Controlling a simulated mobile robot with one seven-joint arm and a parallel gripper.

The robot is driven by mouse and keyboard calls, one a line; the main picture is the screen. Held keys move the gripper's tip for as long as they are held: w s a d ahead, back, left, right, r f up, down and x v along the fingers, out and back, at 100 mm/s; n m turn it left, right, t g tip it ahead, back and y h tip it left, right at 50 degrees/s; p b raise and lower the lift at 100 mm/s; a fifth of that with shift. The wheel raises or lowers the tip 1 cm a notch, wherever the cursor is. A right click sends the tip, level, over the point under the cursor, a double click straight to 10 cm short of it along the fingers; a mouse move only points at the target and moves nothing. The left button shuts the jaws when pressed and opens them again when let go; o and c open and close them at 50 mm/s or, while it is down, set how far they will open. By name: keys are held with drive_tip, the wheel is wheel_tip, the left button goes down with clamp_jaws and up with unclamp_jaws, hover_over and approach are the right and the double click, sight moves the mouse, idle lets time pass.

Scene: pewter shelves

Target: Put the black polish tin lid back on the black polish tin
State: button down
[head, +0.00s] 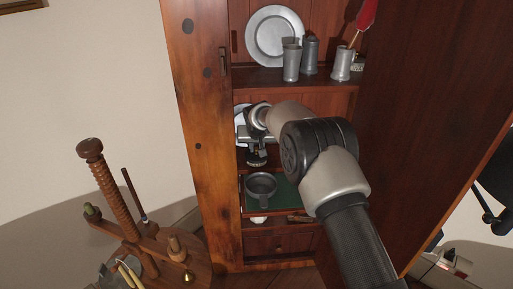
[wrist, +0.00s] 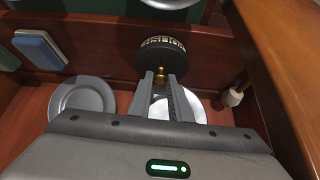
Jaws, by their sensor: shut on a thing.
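My gripper (wrist: 163,82) is shut on the small brass knob (wrist: 160,77) of the black polish tin lid (wrist: 162,60). The lid is round and dark, with pale lettering, and shows just beyond my fingertips in the wrist view. In the head view my gripper (head: 257,148) is inside the cupboard, with the dark lid (head: 256,162) below it, above and behind a pewter bowl. I cannot make out the black polish tin as a separate thing in either view.
The pewter bowl (head: 261,184) stands on a green surface (head: 286,194) low in the cupboard. In the wrist view a grey plate (wrist: 82,98), a blue block (wrist: 40,49) and a white round thing (wrist: 180,108) lie around. A wooden side panel (wrist: 280,60) rises close on the right.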

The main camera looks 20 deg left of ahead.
idle(0.3)
drive_tip(key=c, duration=1.1)
unclamp_jaws()
drive_tip(key=shift+r, duration=0.1)
drive_tip(key=shift+r+p, duration=1.6)
drive_tip(key=shift+r, duration=1.8)
